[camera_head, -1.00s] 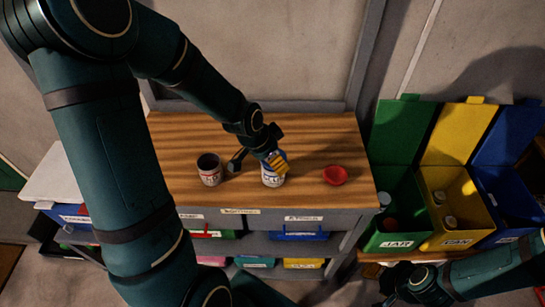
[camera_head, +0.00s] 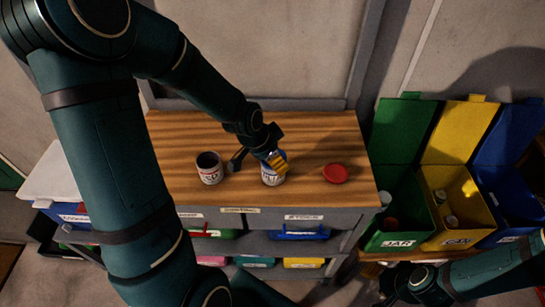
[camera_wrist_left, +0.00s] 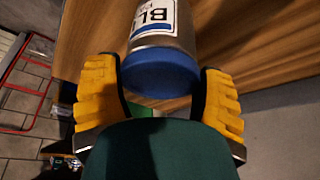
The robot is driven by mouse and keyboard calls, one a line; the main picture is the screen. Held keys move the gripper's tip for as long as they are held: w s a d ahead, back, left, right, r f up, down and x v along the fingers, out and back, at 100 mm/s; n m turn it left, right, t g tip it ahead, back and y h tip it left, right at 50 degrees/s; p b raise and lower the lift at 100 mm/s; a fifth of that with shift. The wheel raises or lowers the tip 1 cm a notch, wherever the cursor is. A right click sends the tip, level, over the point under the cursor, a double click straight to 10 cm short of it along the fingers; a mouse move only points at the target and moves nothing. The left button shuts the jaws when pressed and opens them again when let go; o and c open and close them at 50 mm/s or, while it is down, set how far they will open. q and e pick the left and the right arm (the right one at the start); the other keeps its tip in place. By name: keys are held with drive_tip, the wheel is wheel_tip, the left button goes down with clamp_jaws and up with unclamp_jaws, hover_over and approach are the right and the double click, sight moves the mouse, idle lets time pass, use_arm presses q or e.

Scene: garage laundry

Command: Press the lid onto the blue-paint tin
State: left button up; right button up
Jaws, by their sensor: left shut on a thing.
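The blue-paint tin (camera_head: 272,178) stands upright on the wooden worktop, with a white and blue label; the tin also shows at the top of the left wrist view (camera_wrist_left: 166,22). The blue lid (camera_wrist_left: 160,73) is against the end of the tin, with no clear gap visible. My left gripper (camera_head: 277,161) is at the top of the tin. Its yellow fingers (camera_wrist_left: 160,95) are on both sides of the lid, shut on it. My right arm enters at the lower right; its gripper (camera_head: 388,298) is dark and its jaws cannot be made out.
An open tin with a red label (camera_head: 209,169) stands left of the blue tin. A red lid (camera_head: 335,174) lies to the right on the worktop (camera_head: 310,125). Drawers with coloured bins are below the front edge. Green, yellow and blue sorting bins (camera_head: 440,205) stand at the right.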

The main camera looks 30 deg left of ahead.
idle(0.3)
use_arm(q)
drive_tip(key=o, duration=0.8)
drive_tip(key=shift+r+p, duration=2.6)
drive_tip(key=shift+r, duration=0.9)
drive_tip(key=shift+c, duration=0.4)
clamp_jaws()
